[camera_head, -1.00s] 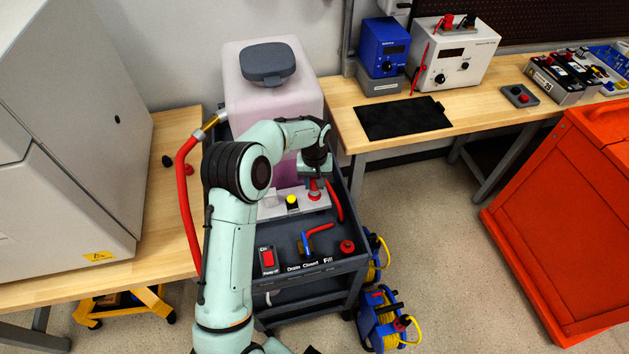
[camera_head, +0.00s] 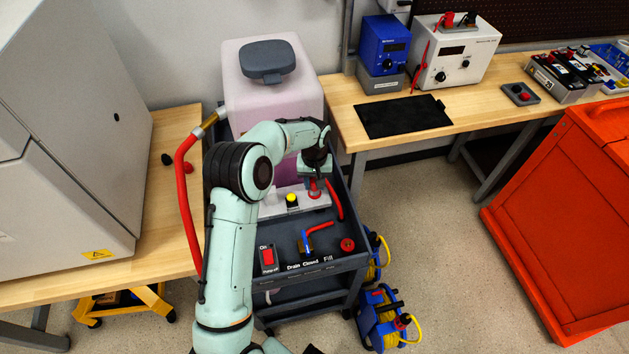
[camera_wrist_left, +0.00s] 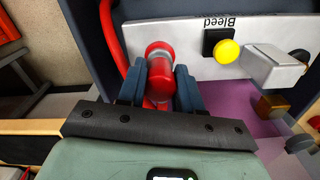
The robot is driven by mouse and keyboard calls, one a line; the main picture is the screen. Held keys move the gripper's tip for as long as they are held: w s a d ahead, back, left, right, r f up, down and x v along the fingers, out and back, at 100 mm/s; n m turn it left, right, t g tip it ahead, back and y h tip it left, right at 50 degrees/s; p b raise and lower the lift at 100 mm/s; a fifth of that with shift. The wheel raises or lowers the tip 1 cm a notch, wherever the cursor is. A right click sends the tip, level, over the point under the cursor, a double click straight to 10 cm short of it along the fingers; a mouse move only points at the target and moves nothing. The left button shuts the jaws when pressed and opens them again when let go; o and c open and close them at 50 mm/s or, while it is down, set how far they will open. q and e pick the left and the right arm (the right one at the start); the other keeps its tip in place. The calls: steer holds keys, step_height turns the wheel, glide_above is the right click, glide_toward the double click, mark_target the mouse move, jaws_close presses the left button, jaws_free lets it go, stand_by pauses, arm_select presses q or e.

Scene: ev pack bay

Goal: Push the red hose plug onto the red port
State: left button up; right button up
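The red plug (camera_wrist_left: 160,85) is between the two blue-grey fingers of my left gripper (camera_wrist_left: 161,88), which look closed against its sides. In the head view my left gripper (camera_head: 315,180) points down over the white panel on the cart. The red port (camera_wrist_left: 158,50) shows as a red ring at the panel, right at the far end of the plug. Plug and port line up closely; I cannot tell whether the plug is fully seated. A red hose (camera_head: 335,198) curves beside the gripper. The port also shows in the head view (camera_head: 315,194), partly hidden by the gripper.
A yellow button (camera_head: 292,198) labelled Bleed sits on the panel beside the port. The grey cart (camera_head: 325,268) carries a blue-handled valve (camera_head: 305,241), a red switch (camera_head: 267,256) and a red round fitting (camera_head: 347,245). A translucent tank (camera_head: 240,95) stands behind.

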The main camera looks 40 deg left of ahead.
arm_select(q)
steer(key=o, duration=0.4)
steer(key=shift+r, duration=0.1)
step_height(320, 180, up, 13)
steer(key=shift+r+p, duration=0.1)
steer(key=shift+p, duration=0.4)
stand_by(0.3)
